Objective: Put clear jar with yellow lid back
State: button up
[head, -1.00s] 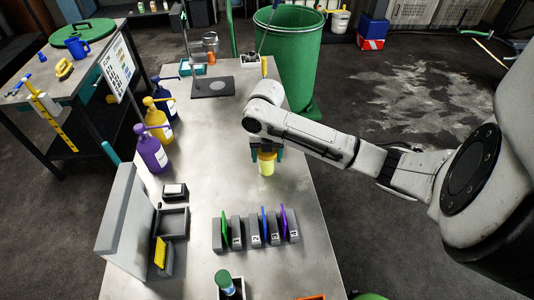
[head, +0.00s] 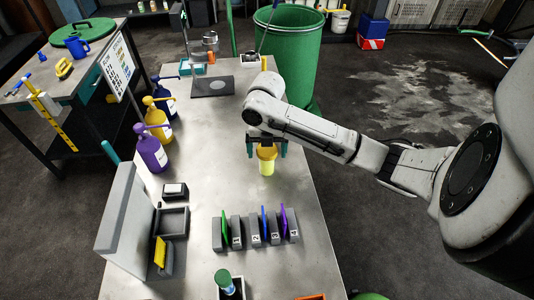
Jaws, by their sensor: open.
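The clear jar with a yellow lid (head: 267,160) stands upright on the metal table (head: 215,190), right of the middle. Its contents look yellowish. My gripper (head: 267,149) is at the jar's lid from behind and above, with its teal fingers spread apart on the left and right of the lid. A gap shows between the fingers and the lid, and nothing is held. The far side of the jar is hidden by the lid and gripper.
A grey rack with numbered slots and colored cards (head: 256,228) stands nearer. Purple (head: 150,150), yellow (head: 157,120) and blue (head: 165,98) pump bottles line the left edge. A dark plate (head: 212,87) lies farther back. The table between bottles and jar is clear.

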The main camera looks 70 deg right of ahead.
notch_tip(320, 180, up, 10)
dwell(0.3)
dwell(0.7)
